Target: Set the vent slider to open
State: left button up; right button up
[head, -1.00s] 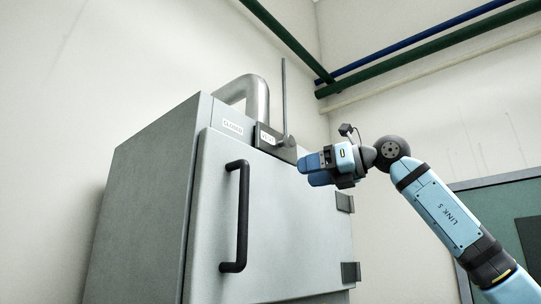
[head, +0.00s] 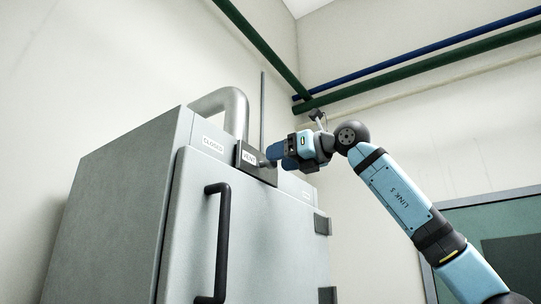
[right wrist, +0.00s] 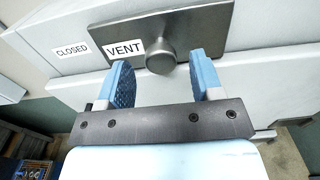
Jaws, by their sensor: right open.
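The vent slider is a dark metal plate (right wrist: 205,32) on the upper front of a grey cabinet, with a white VENT label (right wrist: 124,49) and a round knob (right wrist: 160,56). In the head view the plate (head: 243,157) sits near the cabinet's top edge. A CLOSED label (right wrist: 72,49) is left of the plate. My right gripper (head: 274,154) is at the plate from the right. In the right wrist view its blue fingers (right wrist: 162,76) are open, one on each side of the knob, with gaps to it. My left gripper is not in view.
The cabinet door below has a black vertical handle (head: 222,242) and dark hinges (head: 321,223) at right. A bent metal pipe (head: 235,105) and a thin upright rod (head: 263,110) rise behind the plate. Green and blue pipes (head: 420,75) run overhead.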

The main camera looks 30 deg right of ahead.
aim_at(265, 164)
jog(key=x, duration=0.3)
jog(key=shift+w+p, duration=0.15)
jog(key=shift+p, duration=0.2)
grip_shut()
